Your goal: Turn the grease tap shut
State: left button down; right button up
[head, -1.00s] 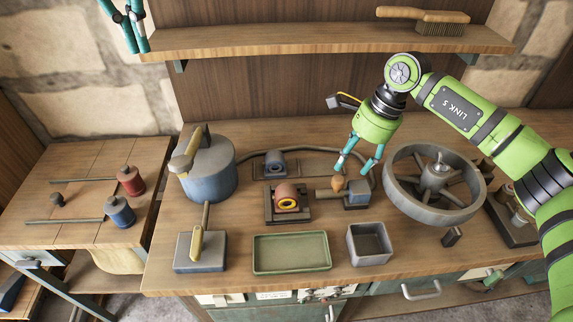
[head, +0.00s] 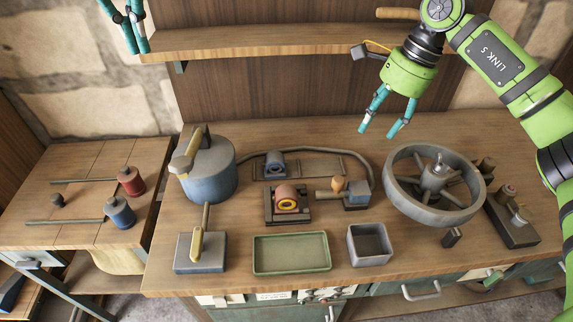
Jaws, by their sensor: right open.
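A large grey handwheel (head: 435,216) stands right of the fitting. A green tray (head: 291,267) and a grey bin (head: 369,258) lie in front. A shelf (head: 310,40) runs behind.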

aim_at(198, 248)
jog(key=k, duration=1.5)
